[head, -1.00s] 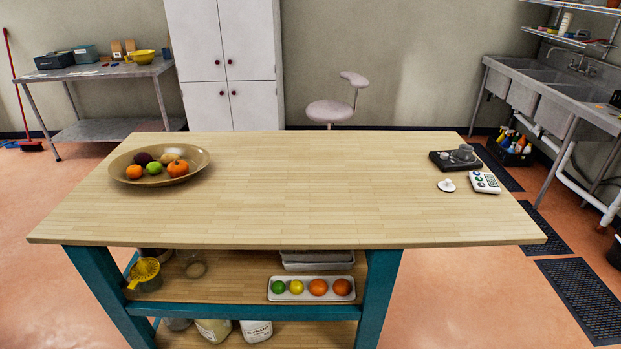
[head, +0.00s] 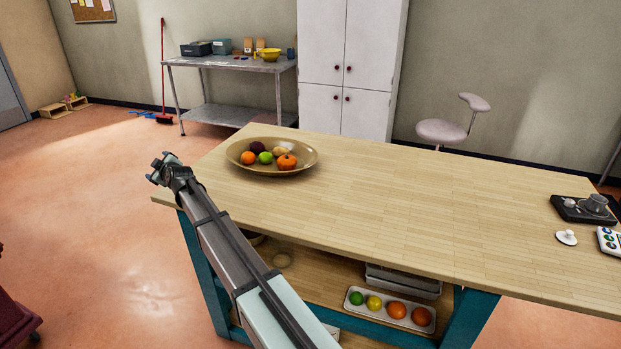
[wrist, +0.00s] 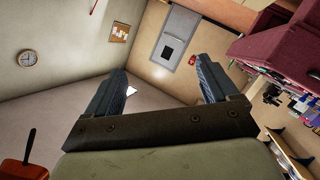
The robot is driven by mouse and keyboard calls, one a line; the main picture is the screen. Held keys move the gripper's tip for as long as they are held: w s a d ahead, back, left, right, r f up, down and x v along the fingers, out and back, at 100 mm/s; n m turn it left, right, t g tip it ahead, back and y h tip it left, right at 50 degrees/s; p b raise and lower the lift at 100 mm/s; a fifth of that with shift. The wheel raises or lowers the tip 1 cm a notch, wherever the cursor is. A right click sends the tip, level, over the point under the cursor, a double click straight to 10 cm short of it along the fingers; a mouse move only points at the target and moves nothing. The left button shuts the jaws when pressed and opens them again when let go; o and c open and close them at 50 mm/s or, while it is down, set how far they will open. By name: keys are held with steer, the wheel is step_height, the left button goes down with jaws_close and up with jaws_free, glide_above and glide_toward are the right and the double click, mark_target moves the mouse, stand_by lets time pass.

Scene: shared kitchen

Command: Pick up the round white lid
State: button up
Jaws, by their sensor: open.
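The round white lid (head: 567,237) with a small knob lies flat on the wooden table top (head: 420,205), near its right end in the head view. My gripper (head: 160,165) is in the air beyond the table's left end, far from the lid. In the wrist view my gripper (wrist: 165,90) has its two fingers spread wide with nothing between them. The lid is not in the wrist view, which shows walls and a door.
A dark tray (head: 572,212) with a grey item stands just behind the lid. A white device with buttons (head: 609,240) lies right of it. A fruit bowl (head: 305,165) stands at the table's left end. The middle of the table top is clear.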

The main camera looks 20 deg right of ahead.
steer(key=d+r+m+h, duration=0.2)
steer(key=d, duration=1.6)
steer(key=d+r+m+h, duration=0.1)
steer(key=d+r+h, duration=0.1)
steer(key=d, duration=1.6)
steer(key=s+d+n+g+h, duration=0.15)
steer(key=s+d, duration=0.35)
steer(key=d, duration=0.6)
steer(key=s+d+g+h, duration=0.15)
steer(key=s+d, duration=0.35)
steer(key=d, duration=0.5)
steer(key=s+d+n+g+h, duration=0.15)
steer(key=s+d, duration=0.35)
steer(key=d, duration=0.6)
step_height(320, 180, up, 2)
steer(key=n+g, duration=0.2)
steer(key=g, duration=1)
glide_above(568, 232)
steer(key=w+a, duration=0.2)
steer(key=a, duration=0.3)
steer(key=shift+h, duration=0.35)
steer(key=x, duration=1.3)
steer(key=shift+w+d+f, duration=0.1)
steer(key=shift+d+f, duration=0.05)
steer(key=shift+d, duration=0.05)
steer(key=shift+c, duration=0.3)
